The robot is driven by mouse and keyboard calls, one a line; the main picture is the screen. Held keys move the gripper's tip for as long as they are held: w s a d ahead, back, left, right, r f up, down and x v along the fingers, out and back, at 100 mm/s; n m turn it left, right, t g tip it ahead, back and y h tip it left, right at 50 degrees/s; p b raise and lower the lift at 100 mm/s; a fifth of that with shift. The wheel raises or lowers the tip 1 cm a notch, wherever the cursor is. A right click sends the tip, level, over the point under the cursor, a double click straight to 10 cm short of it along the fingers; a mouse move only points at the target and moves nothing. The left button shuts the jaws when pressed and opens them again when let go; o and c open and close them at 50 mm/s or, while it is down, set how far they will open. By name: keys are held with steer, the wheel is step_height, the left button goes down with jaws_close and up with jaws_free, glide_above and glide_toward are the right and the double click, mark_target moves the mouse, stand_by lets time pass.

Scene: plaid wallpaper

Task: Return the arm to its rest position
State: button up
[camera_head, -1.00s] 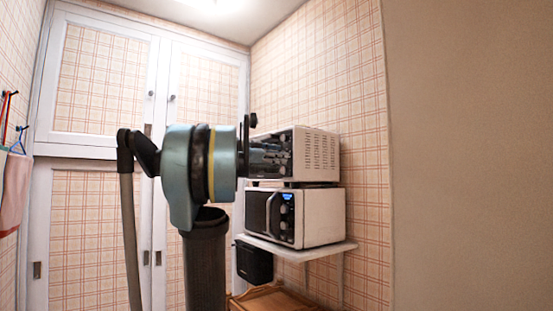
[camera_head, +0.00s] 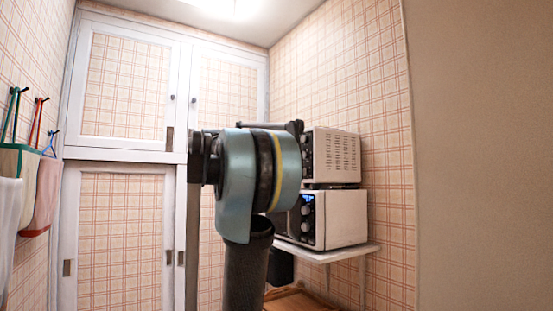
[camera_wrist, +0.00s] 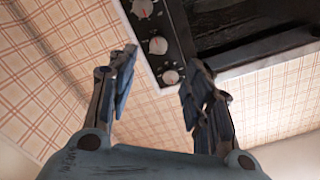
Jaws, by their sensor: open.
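My arm stands in the middle of the head view, its teal and black joint (camera_head: 262,170) in front of the cabinet and the ovens. My gripper does not show clearly in the head view. In the wrist view my gripper (camera_wrist: 160,85) is open, its two dark fingers spread apart with nothing between them. Past the fingertips the wrist view shows a dark panel with several knobs (camera_wrist: 158,45) and plaid wall.
Two white ovens, an upper one (camera_head: 336,155) and a lower one (camera_head: 345,220), stand stacked on a wall shelf (camera_head: 335,255) behind my arm. A white-framed cabinet (camera_head: 120,150) fills the back wall. Bags (camera_head: 43,190) hang on hooks at the left.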

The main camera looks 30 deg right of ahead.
stand_by(0.5)
steer(key=s+a+f+n+y, duration=0.3)
steer(key=s+f+n, duration=0.1)
steer(key=f, duration=0.8)
steer(key=s+a+f+n+y, duration=0.3)
steer(key=a+f+n, duration=0.1)
steer(key=f, duration=0.7)
steer(key=s+a+f+n+y, duration=0.3)
steer(key=s+f+n, duration=0.1)
steer(key=f, duration=0.8)
steer(key=s+a+f+n+y, duration=0.3)
steer(key=a+f, duration=0.3)
steer(key=f, duration=0.3)
steer(key=s+a+f+n+y, duration=0.3)
steer(key=s+a+f+n, duration=0.1)
steer(key=f, duration=0.5)
steer(key=s+a+f+n+y, duration=0.3)
steer(key=s+a+f+n, duration=0.1)
steer(key=a+f, duration=0.4)
steer(key=shift+s+a+f+n+t, duration=0.35)
steer(key=shift+f+n, duration=0.25)
steer(key=shift+f, duration=0.1)
